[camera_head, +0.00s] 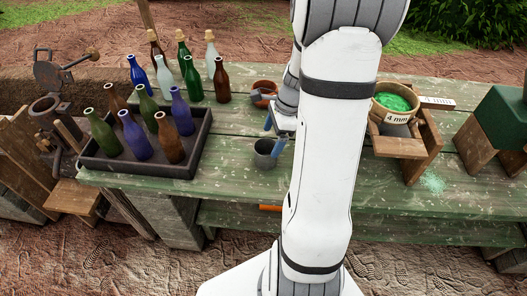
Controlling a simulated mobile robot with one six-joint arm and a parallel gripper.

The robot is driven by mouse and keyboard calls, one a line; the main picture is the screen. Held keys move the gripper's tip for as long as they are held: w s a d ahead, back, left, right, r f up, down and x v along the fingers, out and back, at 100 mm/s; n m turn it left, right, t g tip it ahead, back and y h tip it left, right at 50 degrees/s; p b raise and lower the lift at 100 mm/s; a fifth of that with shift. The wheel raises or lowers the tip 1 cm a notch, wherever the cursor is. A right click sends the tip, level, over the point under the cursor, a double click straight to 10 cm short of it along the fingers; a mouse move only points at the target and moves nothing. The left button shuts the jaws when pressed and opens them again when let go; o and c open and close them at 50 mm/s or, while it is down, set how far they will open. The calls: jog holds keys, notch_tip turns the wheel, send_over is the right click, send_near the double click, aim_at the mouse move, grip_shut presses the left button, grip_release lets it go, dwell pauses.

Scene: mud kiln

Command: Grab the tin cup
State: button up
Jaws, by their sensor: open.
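The tin cup (264,159) is a small grey cup standing upright on the green plank table, just left of my arm. My gripper (273,135) is open, with two blue fingertips showing. One fingertip is behind the cup's rim and the other overlaps the cup's right edge in the picture. I cannot tell whether either touches the cup. My white arm hides the rest of the gripper's surroundings on the right.
A dark tray (189,160) of several coloured bottles stands to the left, with more loose bottles behind it. A sieve of green grains (393,118) on a wooden stand is to the right. The table's front edge is near the cup.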

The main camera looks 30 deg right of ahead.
aim_at(264, 153)
jog(key=x, duration=0.7)
jog(key=shift+s+a+r, duration=0.15)
jog(key=shift+a, duration=0.2)
jog(key=shift+c, duration=0.5)
jog(key=c, duration=1)
